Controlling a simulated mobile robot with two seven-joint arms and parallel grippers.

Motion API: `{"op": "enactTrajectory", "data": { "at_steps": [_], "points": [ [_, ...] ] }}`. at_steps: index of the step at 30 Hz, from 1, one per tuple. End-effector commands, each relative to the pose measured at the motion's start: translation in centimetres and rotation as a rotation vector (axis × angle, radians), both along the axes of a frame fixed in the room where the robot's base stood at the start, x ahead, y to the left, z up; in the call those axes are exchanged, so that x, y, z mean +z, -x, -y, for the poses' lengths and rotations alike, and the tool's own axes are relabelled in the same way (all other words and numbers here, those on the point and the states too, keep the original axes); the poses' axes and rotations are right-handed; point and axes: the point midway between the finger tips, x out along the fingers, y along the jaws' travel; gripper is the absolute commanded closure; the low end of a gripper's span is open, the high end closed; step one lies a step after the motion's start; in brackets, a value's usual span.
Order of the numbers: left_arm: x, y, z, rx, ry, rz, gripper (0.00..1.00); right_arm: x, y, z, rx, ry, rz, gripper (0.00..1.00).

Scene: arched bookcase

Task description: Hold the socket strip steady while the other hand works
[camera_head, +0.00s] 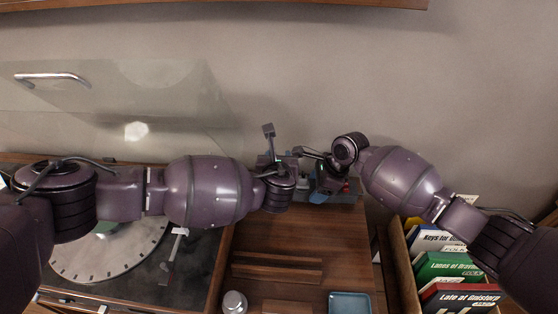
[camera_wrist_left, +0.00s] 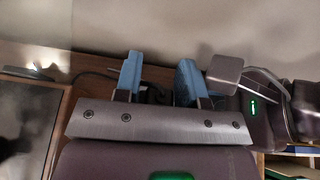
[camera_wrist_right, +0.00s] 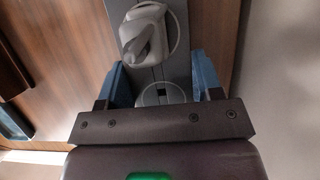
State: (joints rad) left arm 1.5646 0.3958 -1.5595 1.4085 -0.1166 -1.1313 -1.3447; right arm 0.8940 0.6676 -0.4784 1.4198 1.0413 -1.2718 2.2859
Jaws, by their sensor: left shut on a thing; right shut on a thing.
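The socket strip (camera_wrist_right: 179,55) is a grey bar, seen in the right wrist view. A round socket (camera_wrist_right: 160,94) shows in it, and a white plug (camera_wrist_right: 143,38) sits farther along it. My right gripper (camera_wrist_right: 161,80) has its blue fingers on both sides of the strip and is shut on it. My left gripper (camera_wrist_left: 158,80) is shut on a small dark thing (camera_wrist_left: 152,97), mostly hidden behind its front bar; it looks like a plug. A black cable (camera_wrist_left: 95,75) runs to it. In the head view both grippers are close together by the wall, largely covering the strip.
The wooden desk top (camera_head: 300,235) is mostly free in front, with a blue tray (camera_head: 349,303) and a metal jar (camera_head: 235,302) near its front. A record player (camera_head: 110,250) with raised clear lid stands left. A crate of records (camera_head: 398,260) is right.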

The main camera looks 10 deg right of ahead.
Motion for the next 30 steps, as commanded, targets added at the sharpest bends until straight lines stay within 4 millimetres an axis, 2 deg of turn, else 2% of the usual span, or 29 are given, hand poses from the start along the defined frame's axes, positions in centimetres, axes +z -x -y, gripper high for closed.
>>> {"op": "enactTrajectory", "data": {
  "at_steps": [1,6,19,29,30],
  "points": [
    [1.6,0.1,1.2,-0.019,0.021,0.016,0.90,-0.8,0.7,-0.2,0.008,0.009,-0.018,0.54],
    [2.3,0.1,1.3,-0.023,0.023,0.016,0.90,-0.9,0.8,-0.2,0.008,0.011,-0.020,0.54],
    [3.9,0.2,1.4,-0.026,0.024,0.015,0.90,-0.7,0.7,-0.5,0.013,0.005,-0.015,0.54],
    [4.1,0.2,1.4,-0.026,0.025,0.015,0.90,-0.6,0.6,-0.5,0.013,0.004,-0.013,0.54],
    [4.1,0.2,1.4,-0.026,0.025,0.015,0.90,-0.6,0.6,-0.6,0.013,0.004,-0.013,0.34]
  ]
}}
